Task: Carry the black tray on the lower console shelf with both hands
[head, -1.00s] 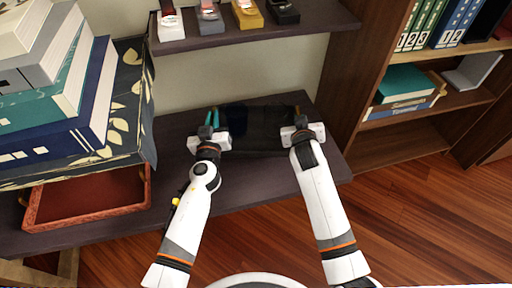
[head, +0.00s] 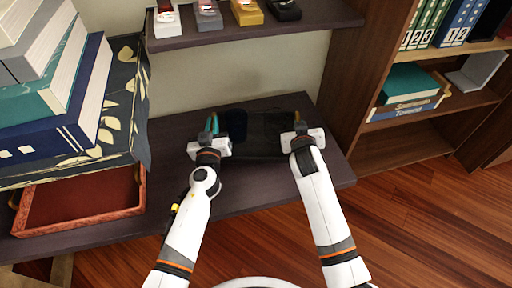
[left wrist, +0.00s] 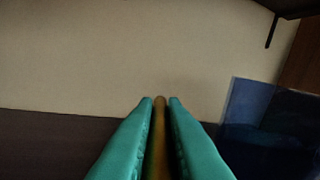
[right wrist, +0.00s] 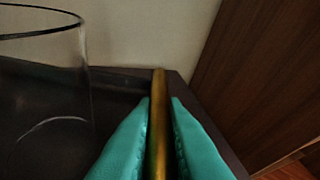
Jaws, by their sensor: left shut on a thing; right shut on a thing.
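The black tray (head: 262,152) rests on or just above the dark lower console shelf (head: 270,185); I cannot tell which. My left gripper (head: 212,124) is shut on the tray's left handle, a brownish bar (left wrist: 159,130) between teal fingers in the left wrist view. My right gripper (head: 300,126) is shut on the right handle, a gold bar (right wrist: 158,110) in the right wrist view. A clear blue thing (left wrist: 268,120) stands at the tray's left part. A clear glass (right wrist: 45,90) shows over the tray in the right wrist view.
A patterned box (head: 130,110) stacked with large books (head: 85,90) stands left, above a red-brown tray (head: 85,215). An upper shelf (head: 260,34) with small display stands overhangs behind. A brown bookcase (head: 345,90) is close on the right. Shelf space in front is bare.

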